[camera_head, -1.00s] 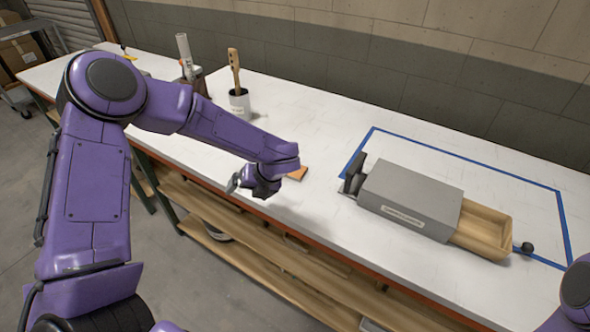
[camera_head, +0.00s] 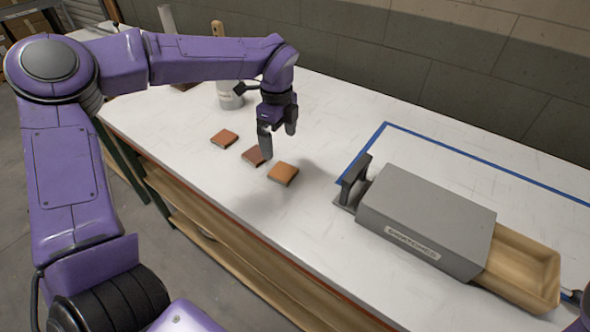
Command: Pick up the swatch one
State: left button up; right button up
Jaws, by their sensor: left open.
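Three small square swatches lie flat in a slanting row on the white table: an orange-brown one (camera_head: 224,139) at the left, a darker red-brown one (camera_head: 254,156) in the middle, and an orange one (camera_head: 283,174) at the right. I see no number on them, so I cannot tell which is swatch one. My left gripper (camera_head: 278,142) is open and points down over the row. Its nearer finger overlaps the right edge of the middle swatch in the picture; I cannot tell whether it touches. My right gripper is out of view.
A grey box (camera_head: 425,222) with a label and an open wooden drawer (camera_head: 520,267) stands at the right, beside a blue tape outline (camera_head: 450,147). A white cup (camera_head: 230,98) stands behind the gripper. The table front is clear.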

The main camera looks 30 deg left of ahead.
aim_at(283, 171)
pick_arm(q)
jog(key=f, duration=0.2)
jog(key=s+f+p, duration=0.1)
jog(key=shift+s+d+f, duration=0.1)
jog(key=shift+s+f, duration=0.05)
jog(key=shift+f, duration=0.2)
jog(key=f, duration=0.1)
jog(key=f+p, duration=0.1)
jog(key=f, duration=0.1)
jog(key=w+d+f, duration=0.1)
jog(key=f, duration=0.1)
jog(key=shift+f+p, duration=0.15)
jog(key=shift+p, duration=0.2)
jog(key=shift+s+a+f, duration=0.1)
jog(key=shift+a+f, duration=0.05)
jog(key=shift+f, duration=0.15)
jog(key=c, duration=1.1)
